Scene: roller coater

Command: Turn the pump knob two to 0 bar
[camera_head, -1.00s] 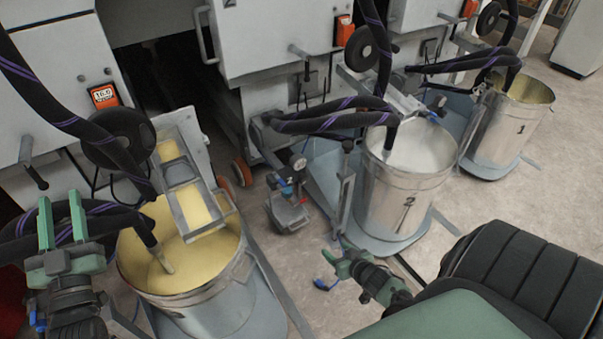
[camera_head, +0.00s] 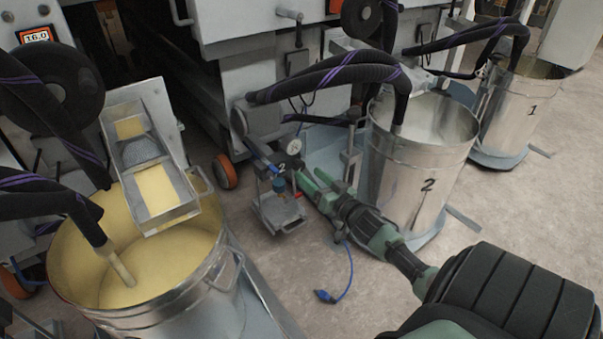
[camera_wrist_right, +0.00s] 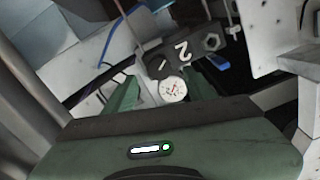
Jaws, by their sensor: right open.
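The pump marked 2 (camera_head: 282,167) stands between the yellow-filled bucket and bucket 2, with a small round white gauge (camera_head: 294,147) on it. My right gripper (camera_head: 308,176) is open beside the pump, its green fingers pointing at it. I cannot make out the knob clearly or tell whether the fingers touch the pump. The gauge reading is too small to read. My left gripper is out of view.
Metal bucket 2 (camera_head: 425,180) stands close right of my right gripper, and bucket 1 (camera_head: 515,115) is farther back. A large bucket of yellow liquid (camera_head: 210,280) is at left. Black hoses (camera_head: 335,75) hang above the pump. A blue cable (camera_head: 347,270) lies on open floor.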

